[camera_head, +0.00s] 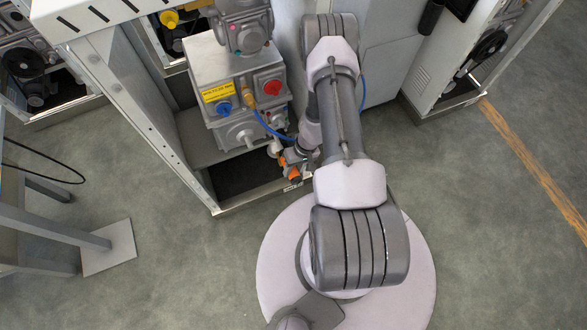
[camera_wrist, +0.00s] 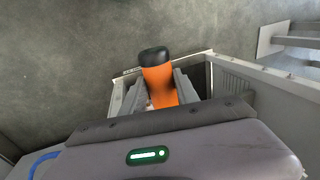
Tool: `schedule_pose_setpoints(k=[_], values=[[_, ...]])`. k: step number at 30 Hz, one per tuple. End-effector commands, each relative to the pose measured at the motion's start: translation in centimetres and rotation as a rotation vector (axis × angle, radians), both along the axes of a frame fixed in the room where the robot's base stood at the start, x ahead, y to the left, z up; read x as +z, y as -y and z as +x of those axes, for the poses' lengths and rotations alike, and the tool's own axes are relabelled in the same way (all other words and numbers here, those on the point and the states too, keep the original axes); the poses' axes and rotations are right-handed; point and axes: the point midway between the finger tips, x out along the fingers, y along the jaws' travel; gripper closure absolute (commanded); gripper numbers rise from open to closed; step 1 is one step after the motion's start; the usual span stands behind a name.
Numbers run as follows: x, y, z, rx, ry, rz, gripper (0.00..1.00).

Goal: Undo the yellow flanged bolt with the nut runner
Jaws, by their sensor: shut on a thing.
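My gripper (camera_wrist: 163,92) is shut on an orange tool with a black rounded end (camera_wrist: 158,78), which looks like the nut runner. In the head view, the nut runner (camera_head: 290,173) shows as small orange patches at my gripper (camera_head: 296,158), low beside the front of the grey machine. A yellow round piece (camera_head: 169,18) sits at the top left, on the unit behind the white frame; I cannot tell whether it is the yellow flanged bolt. No yellow bolt shows in the wrist view. The working end of the nut runner is hard to make out.
The grey machine (camera_head: 240,134) carries a blue round part (camera_head: 224,108), a red one (camera_head: 272,87) and a yellow label (camera_head: 216,92). A blue hose (camera_head: 266,126) runs toward my arm. The white cabinet frame (camera_head: 130,90) stands left.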

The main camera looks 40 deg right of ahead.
Motion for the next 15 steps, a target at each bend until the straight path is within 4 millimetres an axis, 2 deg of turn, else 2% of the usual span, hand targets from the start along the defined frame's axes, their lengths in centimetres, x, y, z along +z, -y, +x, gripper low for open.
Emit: schedule_pose_setpoints(k=[15], values=[[0.04, 0.15, 0.66, 0.000, 0.001, 0.001, 1.00]])
